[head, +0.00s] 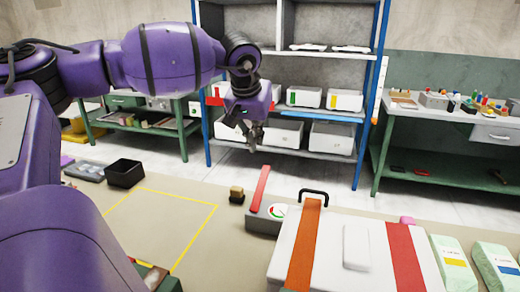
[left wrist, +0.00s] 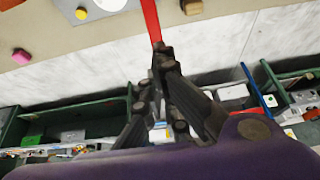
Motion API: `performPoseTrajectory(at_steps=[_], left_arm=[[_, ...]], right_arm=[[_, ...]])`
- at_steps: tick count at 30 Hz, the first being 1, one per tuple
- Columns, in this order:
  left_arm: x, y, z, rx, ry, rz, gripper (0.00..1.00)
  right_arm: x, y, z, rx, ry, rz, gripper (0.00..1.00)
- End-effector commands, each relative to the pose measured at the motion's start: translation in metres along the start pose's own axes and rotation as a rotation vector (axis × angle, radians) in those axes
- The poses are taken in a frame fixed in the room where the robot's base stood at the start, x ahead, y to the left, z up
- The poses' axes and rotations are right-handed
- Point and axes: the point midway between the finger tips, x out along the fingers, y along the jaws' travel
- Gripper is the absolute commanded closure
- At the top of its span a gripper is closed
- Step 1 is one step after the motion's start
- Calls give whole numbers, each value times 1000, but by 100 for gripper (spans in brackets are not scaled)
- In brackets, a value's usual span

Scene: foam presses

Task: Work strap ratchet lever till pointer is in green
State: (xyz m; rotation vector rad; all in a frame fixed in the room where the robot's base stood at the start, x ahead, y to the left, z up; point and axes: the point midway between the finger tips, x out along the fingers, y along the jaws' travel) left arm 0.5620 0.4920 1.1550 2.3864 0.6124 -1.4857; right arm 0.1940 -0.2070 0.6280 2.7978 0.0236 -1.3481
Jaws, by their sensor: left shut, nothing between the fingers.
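The strap ratchet is a grey box (head: 262,222) with a raised red lever (head: 261,188), left of the white case. A small round gauge (head: 279,211) on it shows a white face with coloured parts; its pointer is too small to read. An orange strap (head: 305,245) runs over the white case (head: 340,270). My left gripper (head: 252,149) is shut and empty, above and just beyond the lever's upper end. In the left wrist view, its closed fingertips (left wrist: 161,48) overlap the red lever's end (left wrist: 151,20); I cannot tell whether they touch. My right gripper is out of view.
A small block with a dark base (head: 237,195) stands left of the lever. A black handle (head: 313,194) rises behind the case, and a red strap (head: 405,255) crosses its right side. A yellow-outlined area (head: 150,225) at left is clear. Shelves (head: 300,150) stand behind.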

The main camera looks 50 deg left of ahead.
Motion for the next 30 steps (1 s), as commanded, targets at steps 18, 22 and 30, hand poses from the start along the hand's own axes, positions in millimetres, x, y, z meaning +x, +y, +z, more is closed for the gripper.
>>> performPoseTrajectory(at_steps=[18, 22, 30], left_arm=[[115, 0, 1, -2, -2, 1, 100], [124, 0, 1, 0, -1, -1, 100], [126, 0, 1, 1, -1, -1, 100]], right_arm=[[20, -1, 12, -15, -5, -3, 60], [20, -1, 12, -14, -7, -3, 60], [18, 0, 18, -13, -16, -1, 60]])
